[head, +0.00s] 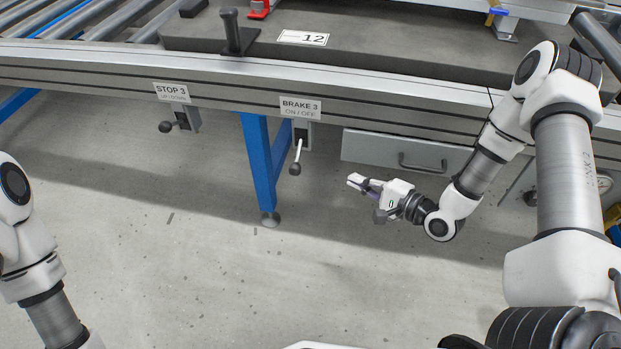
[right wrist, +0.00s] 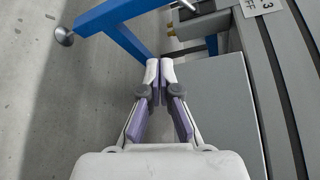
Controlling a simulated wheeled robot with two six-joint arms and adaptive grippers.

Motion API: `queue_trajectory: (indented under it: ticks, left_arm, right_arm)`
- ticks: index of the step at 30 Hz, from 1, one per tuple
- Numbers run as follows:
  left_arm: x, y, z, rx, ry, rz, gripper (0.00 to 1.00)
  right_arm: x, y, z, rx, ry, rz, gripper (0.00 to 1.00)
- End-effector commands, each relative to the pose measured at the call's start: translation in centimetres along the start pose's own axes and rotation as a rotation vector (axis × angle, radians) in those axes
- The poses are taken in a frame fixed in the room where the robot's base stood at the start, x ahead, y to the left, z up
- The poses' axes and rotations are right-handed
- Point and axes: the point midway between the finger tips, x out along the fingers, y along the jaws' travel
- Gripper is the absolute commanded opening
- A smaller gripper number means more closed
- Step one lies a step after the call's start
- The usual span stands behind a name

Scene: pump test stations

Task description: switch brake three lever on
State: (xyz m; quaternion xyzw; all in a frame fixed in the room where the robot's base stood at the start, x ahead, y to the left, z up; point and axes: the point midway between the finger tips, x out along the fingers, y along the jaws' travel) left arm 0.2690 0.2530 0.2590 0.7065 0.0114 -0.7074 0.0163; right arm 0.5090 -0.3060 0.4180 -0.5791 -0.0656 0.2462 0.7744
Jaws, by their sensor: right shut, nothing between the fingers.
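The brake three lever (head: 296,160) hangs under the label "BRAKE 3 ON/OFF" (head: 300,108) on the front rail in the head view. It points downward, tilted slightly left, with a dark knob at its lower end. My right gripper (head: 352,180) is shut and empty, to the right of the lever and a little lower in the picture, apart from it. In the right wrist view, the shut fingers (right wrist: 159,68) point toward the blue leg, and part of the lever (right wrist: 187,5) shows at the top edge. My left gripper is out of view; only part of my left arm shows.
A blue table leg (head: 258,165) stands just left of the lever. The STOP 3 lever (head: 168,126) is further left. A grey drawer (head: 375,150) with a handle is right of the lever, behind my right gripper. The floor below is clear.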

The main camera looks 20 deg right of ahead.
Motion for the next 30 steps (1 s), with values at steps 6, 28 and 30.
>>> queue_trajectory:
  ticks: [6, 28, 30]
  left_arm:
    - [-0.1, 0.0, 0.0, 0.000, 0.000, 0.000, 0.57]
    - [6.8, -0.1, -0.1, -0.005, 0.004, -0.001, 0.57]
    - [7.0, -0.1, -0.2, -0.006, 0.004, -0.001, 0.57]
  right_arm:
    - [0.1, -0.1, 0.1, -0.001, 0.000, 0.001, 0.00]
    - [10.8, 0.4, 2.5, -0.002, -0.004, 0.003, 0.00]
    - [10.9, 0.2, 3.3, -0.002, -0.003, 0.002, 0.00]
